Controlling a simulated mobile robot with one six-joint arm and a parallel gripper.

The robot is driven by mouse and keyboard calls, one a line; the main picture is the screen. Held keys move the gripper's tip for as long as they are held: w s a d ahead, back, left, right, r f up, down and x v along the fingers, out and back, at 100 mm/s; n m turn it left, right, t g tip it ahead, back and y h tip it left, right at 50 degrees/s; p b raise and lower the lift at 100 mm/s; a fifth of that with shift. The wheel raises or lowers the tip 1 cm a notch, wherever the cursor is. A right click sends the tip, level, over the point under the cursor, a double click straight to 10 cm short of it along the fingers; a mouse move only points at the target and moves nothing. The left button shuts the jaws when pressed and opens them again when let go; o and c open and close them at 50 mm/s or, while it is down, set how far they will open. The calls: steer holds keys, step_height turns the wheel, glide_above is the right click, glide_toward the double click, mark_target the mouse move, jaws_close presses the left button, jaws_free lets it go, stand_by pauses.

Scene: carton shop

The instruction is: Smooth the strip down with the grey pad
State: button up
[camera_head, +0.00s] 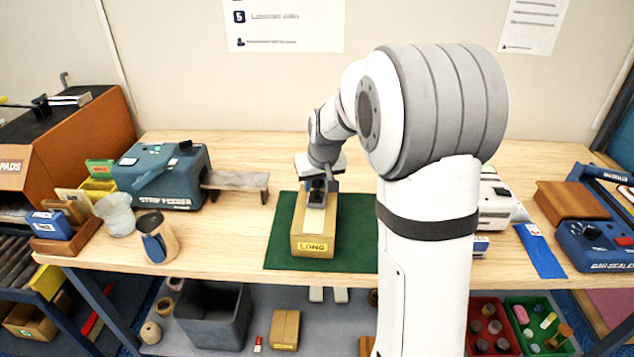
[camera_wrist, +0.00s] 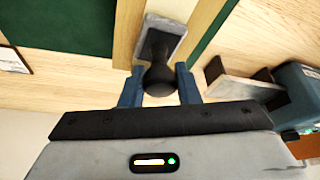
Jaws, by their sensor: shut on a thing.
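A long cardboard carton (camera_head: 313,243) labelled "LONG" lies on a green mat (camera_head: 356,245) on the bench. My gripper (camera_head: 321,182) is above the carton's far part. In the wrist view my gripper (camera_wrist: 160,80) is shut on the dark round knob of the grey pad (camera_wrist: 163,38). The pad is over the carton's top, its flat face down; it appears to rest there, but contact is hard to tell. The grey pad (camera_head: 316,201) also shows below the gripper in the head view.
A teal strip feeder (camera_head: 165,178) with a grey outlet shelf (camera_head: 236,181) stands left of the mat. A metal cup (camera_head: 157,238) and a pale pot (camera_head: 117,215) are near the front left. A blue sealer (camera_head: 597,245) stands far right. Bare bench lies between cup and mat.

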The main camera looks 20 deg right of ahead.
steer(key=shift+w, duration=0.1)
steer(key=shift+w+d, duration=0.2)
steer(key=shift+w, duration=0.3)
steer(key=shift+w+d, duration=0.2)
steer(key=shift+w, duration=0.3)
steer(key=shift+w+d+p, duration=0.15)
steer(key=shift+w+p, duration=0.15)
steer(key=shift+w, duration=0.05)
steer(key=shift+w+d+f, duration=0.1)
steer(key=shift+w+d, duration=0.15)
steer(key=shift+w, duration=0.45)
step_height(320, 180, up, 7)
steer(key=p, duration=0.4)
stand_by(0.5)
